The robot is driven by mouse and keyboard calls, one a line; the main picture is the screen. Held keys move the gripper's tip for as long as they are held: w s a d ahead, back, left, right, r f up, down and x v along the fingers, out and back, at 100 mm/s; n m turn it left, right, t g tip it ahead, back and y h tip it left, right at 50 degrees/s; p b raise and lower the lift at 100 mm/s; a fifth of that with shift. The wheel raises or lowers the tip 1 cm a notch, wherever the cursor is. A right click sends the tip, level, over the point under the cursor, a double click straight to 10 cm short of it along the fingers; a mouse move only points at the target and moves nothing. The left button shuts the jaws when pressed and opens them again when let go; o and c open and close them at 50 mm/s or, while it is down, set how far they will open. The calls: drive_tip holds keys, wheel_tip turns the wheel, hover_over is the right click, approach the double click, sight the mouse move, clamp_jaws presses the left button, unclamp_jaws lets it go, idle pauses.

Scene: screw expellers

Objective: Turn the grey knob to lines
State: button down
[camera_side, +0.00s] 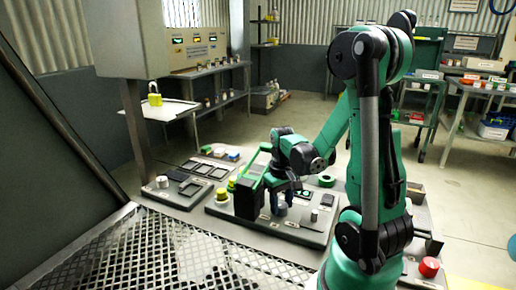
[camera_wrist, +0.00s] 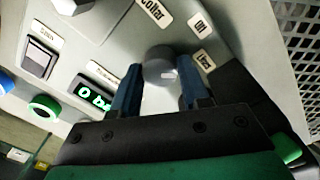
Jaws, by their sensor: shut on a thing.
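The grey knob (camera_wrist: 160,66) is round and sits on a light grey panel (camera_wrist: 225,30) in the wrist view. Labels beside it read "Collar" (camera_wrist: 152,12), "Oil" (camera_wrist: 199,25) and one that looks like "Lines" (camera_wrist: 204,60). My gripper (camera_wrist: 158,85) has its two blue fingers on either side of the knob and is shut on it. A small pale mark shows on the knob, but I cannot tell clearly which label it points to. In the side view my gripper (camera_side: 281,200) reaches down to the panel (camera_side: 318,228), and the fingers partly hide the knob.
A metal grating (camera_side: 150,250) lies in front. A red button (camera_side: 429,266) stands at right.

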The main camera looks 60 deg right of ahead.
sight(280, 205)
drive_tip(key=shift+m, duration=0.6)
drive_tip(key=shift+c, duration=2.1)
unclamp_jaws()
drive_tip(key=shift+r, duration=0.15)
drive_tip(key=shift+w+r, duration=0.1)
drive_tip(key=shift+r, duration=2.55)
